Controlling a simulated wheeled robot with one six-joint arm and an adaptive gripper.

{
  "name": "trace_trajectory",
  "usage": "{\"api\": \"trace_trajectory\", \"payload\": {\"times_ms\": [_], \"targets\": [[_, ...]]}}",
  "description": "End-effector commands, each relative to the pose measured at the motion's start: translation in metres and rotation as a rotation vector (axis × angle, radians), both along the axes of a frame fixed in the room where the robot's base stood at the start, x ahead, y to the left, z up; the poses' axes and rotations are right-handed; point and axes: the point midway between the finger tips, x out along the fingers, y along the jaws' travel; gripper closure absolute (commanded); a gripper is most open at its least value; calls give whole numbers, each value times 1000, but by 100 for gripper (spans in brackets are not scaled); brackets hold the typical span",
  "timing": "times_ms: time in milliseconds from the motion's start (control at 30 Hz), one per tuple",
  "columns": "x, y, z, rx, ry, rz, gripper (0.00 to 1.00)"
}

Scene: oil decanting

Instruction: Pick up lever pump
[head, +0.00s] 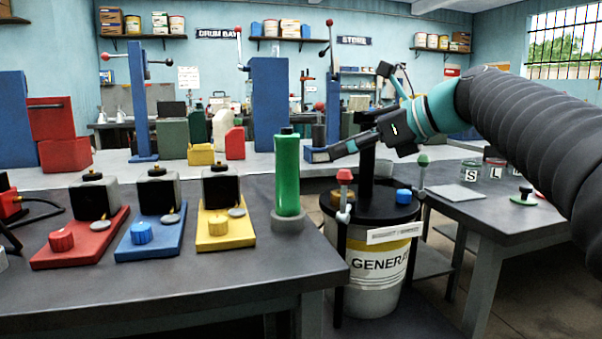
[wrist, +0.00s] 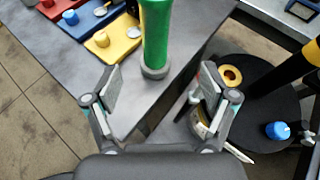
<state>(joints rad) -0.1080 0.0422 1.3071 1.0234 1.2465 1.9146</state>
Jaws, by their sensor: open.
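A green upright cylinder (head: 287,175) with a black top stands in a grey round holder (head: 288,220) at the right edge of the dark table. I see no lever on it, so I cannot tell whether it is the lever pump. It also shows in the wrist view (wrist: 156,35), ahead of my gripper and lined up with the gap between the fingers. My gripper (wrist: 161,82) is open and empty. In the head view my gripper (head: 318,154) is just right of the cylinder, at the height of its upper part.
Red (head: 80,240), blue (head: 152,238) and yellow (head: 226,233) plates with black-topped blocks stand left of the cylinder. A drum labelled GENERAL (head: 375,270) with a black lid and upright black post stands right of the table. Blue columns (head: 270,100) rise behind.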

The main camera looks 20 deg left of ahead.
Motion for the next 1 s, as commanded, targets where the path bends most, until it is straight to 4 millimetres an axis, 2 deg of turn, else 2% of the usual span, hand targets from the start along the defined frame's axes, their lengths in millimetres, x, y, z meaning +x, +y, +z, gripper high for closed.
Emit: {"api": "trace_trajectory", "payload": {"times_ms": [167, 533, 867, 1000], "targets": [[8, 13, 8, 55, 55, -4, 16], [26, 68, -16, 54, 55, -3, 16], [32, 86, -23, 54, 54, -6, 16], [33, 100, -28, 52, 54, -4, 16]]}}
